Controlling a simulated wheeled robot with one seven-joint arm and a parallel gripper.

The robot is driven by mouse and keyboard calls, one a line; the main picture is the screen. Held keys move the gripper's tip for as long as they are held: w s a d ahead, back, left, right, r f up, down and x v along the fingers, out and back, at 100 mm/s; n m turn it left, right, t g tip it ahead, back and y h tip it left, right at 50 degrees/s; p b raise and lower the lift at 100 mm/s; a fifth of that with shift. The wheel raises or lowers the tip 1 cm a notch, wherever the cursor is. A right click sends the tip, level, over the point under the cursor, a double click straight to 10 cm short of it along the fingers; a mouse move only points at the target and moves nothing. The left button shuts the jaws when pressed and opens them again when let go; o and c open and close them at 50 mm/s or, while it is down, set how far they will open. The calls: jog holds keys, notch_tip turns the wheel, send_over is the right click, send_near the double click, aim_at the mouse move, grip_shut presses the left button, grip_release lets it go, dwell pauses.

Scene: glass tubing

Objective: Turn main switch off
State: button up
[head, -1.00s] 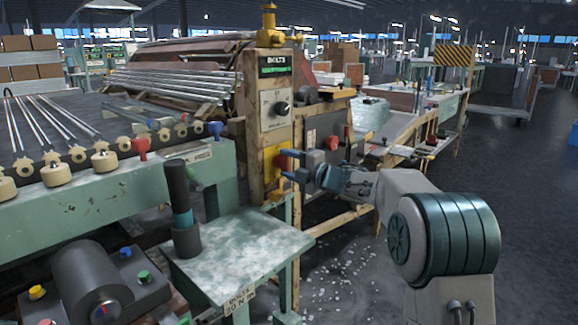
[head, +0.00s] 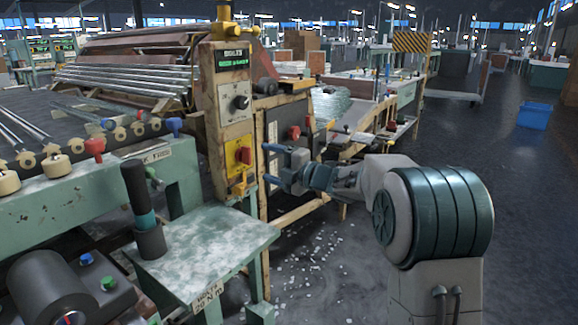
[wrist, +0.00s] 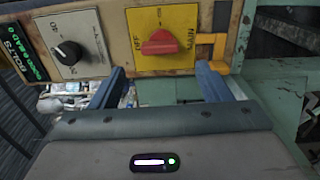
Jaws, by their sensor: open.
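The main switch is a red rotary knob (head: 244,155) on a yellow plate (head: 235,165), low on the front of the tan control post. In the wrist view the red knob (wrist: 160,43) sits on the yellow plate (wrist: 184,18), which reads OFF on its left and MAIN on its right. The knob's handle lies roughly across the plate in that view. My gripper (head: 271,164) is open and empty, just right of the switch in the head view. In the wrist view its blue fingertips (wrist: 160,70) are spread on either side of the knob, apart from it.
A black selector knob (head: 239,102) is above the switch, under the green BOLTS display (head: 232,59). A yellow bracket (wrist: 219,50) sits beside the plate. A green bench (head: 200,255) with a dark upright handle (head: 137,190) stands below. Open floor lies at right.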

jog(key=p+v, duration=0.1)
jog(key=v, duration=0.5)
jog(key=shift+s+d, duration=0.2)
jog(key=shift+d, duration=0.05)
jog(key=s+d+r+m+t+h+p, duration=0.1)
jog(key=s+d+r+m+h+p, duration=0.2)
jog(key=d+r+m+h+p, duration=0.45)
jog(key=s+d+r+m+t+h+p, duration=0.2)
jog(key=s+d+r+m+h+p, duration=0.3)
jog(key=r+m+p, duration=0.4)
jog(key=s+a+r+m+g+h+p, duration=0.1)
jog(key=s+m+g+p, duration=0.4)
jog(key=s, duration=0.9)
jog(key=s+a+r+m+g+p, duration=0.1)
jog(key=s+m+g+p, duration=0.5)
jog(key=s+p, duration=0.5)
jog(key=s+m, duration=0.1)
jog(key=s, duration=0.1)
jog(key=shift+s+h+p, duration=0.35)
jog(key=shift+s+p, duration=0.05)
